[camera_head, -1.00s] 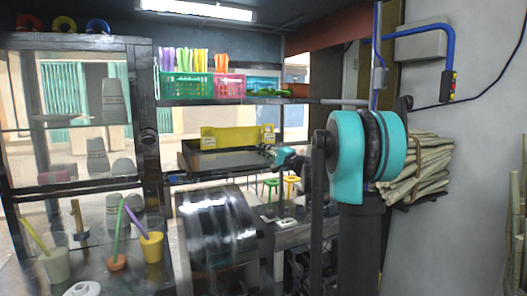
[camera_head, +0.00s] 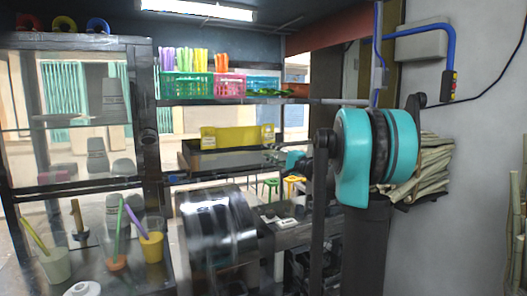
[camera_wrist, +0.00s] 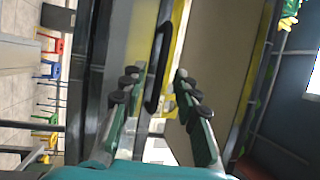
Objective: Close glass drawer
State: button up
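The glass drawer seems to be the dark-framed box (camera_head: 225,160) below the yellow panel in the middle of the head view; how far it stands open is unclear. In the wrist view, turned sideways, a black bar handle (camera_wrist: 158,65) stands at a glassy front, with a beige surface (camera_wrist: 222,55) edged in yellow to its right. My gripper (camera_wrist: 160,78) is open, with the handle showing between and just past its fingertips. I cannot tell whether a finger touches it. In the head view my gripper (camera_head: 290,160) is small and partly hidden, by the drawer's right end.
A glass cabinet (camera_head: 148,100) with cups and straws stands at the left. Green (camera_head: 185,85) and pink (camera_head: 230,86) baskets sit on the shelf above. A shiny metal drum (camera_head: 215,228) is below. Sugarcane (camera_head: 425,170) is stacked at the right wall.

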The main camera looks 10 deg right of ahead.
jog(key=v, duration=0.7)
jog(key=shift+s, duration=0.25)
jog(key=shift+d, duration=0.15)
